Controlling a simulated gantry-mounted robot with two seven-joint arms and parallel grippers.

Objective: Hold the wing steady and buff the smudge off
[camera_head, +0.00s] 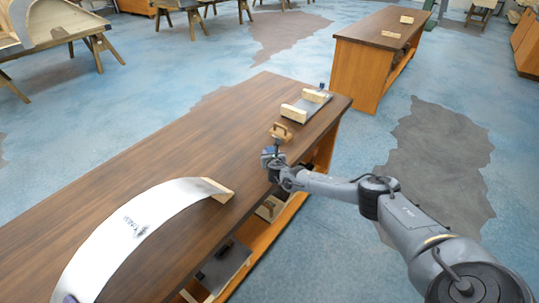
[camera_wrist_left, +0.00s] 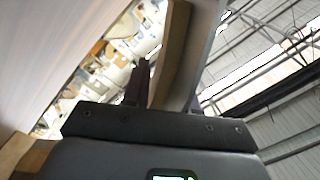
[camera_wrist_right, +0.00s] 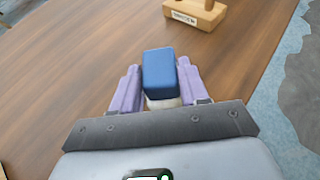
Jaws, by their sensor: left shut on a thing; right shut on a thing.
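The wing is a curved white panel (camera_head: 135,230) arching over the near part of the wooden bench, with a wooden end piece on the bench at its right end. A dark smudge (camera_head: 140,229) marks its upper face. Only a purple bit of my left gripper (camera_head: 70,299) shows, at the wing's lower left end. In the left wrist view its fingers (camera_wrist_left: 165,88) are shut on the wing's edge, where a wooden strip shows. My right gripper (camera_wrist_right: 160,90) is shut on a blue block (camera_wrist_right: 159,72) with a pale underside, held above the bench, away from the smudge.
A wooden handled block (camera_head: 281,132) with a label stands on the bench (camera_head: 190,150) beyond my right gripper. Behind it is a grey plate with pale wooden blocks (camera_head: 307,105). The bench middle is clear. Another bench (camera_head: 365,60) stands further back right.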

